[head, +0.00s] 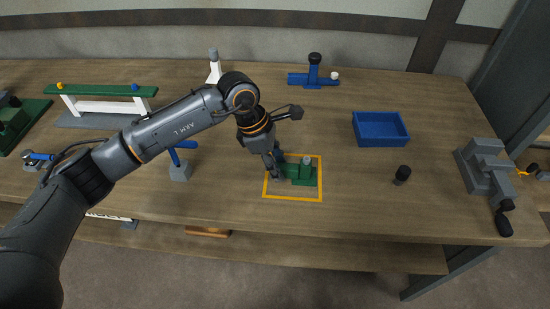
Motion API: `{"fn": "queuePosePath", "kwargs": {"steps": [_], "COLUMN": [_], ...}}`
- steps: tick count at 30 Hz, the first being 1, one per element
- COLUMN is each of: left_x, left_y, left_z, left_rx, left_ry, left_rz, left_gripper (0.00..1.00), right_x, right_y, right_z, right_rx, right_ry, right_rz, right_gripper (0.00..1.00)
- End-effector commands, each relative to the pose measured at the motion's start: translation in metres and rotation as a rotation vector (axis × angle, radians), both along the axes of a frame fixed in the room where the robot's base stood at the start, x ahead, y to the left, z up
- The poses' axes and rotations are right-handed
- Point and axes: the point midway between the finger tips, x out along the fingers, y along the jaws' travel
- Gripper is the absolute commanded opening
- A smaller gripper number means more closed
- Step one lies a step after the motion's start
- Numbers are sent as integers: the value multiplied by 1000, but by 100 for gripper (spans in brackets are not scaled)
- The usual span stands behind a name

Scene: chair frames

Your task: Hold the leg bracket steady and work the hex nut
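The green leg bracket (303,175) sits inside a yellow-outlined square on the wooden bench. A small grey upright piece (307,160), perhaps the hex nut on its bolt, stands at its right end. It is too small to make out its shape. My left gripper (277,168) reaches down at the left end of the bracket, its fingertips at or very close to it. The fingers overlap the bracket's left side, so I cannot tell whether they are closed on it. My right gripper is not in view.
A blue tray (380,128) and a black knob-like piece (402,174) are to the right. A grey vise (484,167) with a crank stands at the right edge. A blue fixture (314,75) is behind. The bench between bracket and black piece is clear.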

Motion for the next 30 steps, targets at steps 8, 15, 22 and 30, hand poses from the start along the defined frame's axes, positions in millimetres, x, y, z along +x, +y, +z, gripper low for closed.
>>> {"fn": "queuePosePath", "kwargs": {"steps": [8, 15, 22, 30], "left_x": [1, 1, 0, 0], "left_y": [0, 0, 0, 0], "left_z": [1, 2, 0, 0], "left_rx": [-2, -2, -1, -1], "left_ry": [-2, -2, -1, -1], "left_rz": [1, 1, 1, 1], "left_gripper": [15, 0, 0, 0], "right_x": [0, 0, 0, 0], "right_y": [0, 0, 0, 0], "right_z": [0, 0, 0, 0], "right_rx": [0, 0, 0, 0], "right_ry": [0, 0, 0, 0], "right_rz": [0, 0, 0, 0], "right_gripper": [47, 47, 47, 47]}}
